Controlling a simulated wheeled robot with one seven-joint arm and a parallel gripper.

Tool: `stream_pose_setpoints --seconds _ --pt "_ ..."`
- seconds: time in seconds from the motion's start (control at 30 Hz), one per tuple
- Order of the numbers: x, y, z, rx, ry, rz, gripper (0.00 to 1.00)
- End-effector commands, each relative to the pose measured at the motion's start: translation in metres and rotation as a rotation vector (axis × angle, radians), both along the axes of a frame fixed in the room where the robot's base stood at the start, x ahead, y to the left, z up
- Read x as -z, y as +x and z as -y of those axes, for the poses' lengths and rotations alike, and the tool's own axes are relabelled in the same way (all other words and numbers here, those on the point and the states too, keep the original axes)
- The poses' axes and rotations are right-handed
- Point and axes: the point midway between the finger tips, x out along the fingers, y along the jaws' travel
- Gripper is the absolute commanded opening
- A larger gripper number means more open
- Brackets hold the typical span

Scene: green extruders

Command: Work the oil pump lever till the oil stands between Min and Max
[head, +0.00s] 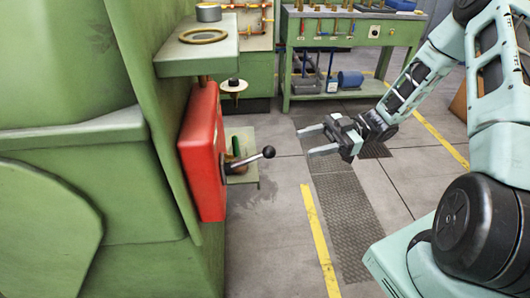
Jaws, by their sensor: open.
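A lever (250,159) with a black ball knob sticks out to the right from the face of a red box (202,150) on the side of the green machine. The knob end sits slightly higher than the pivot. My gripper (306,142) is open and empty, to the right of the lever and apart from it, with its fingers pointing left. No oil level or Min and Max marks can be made out in this view.
The green machine (75,180) fills the left side. A small green shelf (243,180) lies behind the lever. A green workbench (345,40) stands at the back. The floor (270,240) between machine and arm is clear, with yellow lines.

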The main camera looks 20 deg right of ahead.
Motion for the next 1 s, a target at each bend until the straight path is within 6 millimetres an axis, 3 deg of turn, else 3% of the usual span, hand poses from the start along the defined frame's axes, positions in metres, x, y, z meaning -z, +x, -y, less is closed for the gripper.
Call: stream_pose_setpoints --seconds 0.5,0.7,1.0 --pt "-0.002 0.004 -0.104 -0.003 0.001 -0.003 0.5" --pt "0.0 0.006 -0.125 -0.001 -0.001 -0.001 0.5" --pt "0.0 0.007 -0.13 0.0 -0.002 -0.001 0.5"
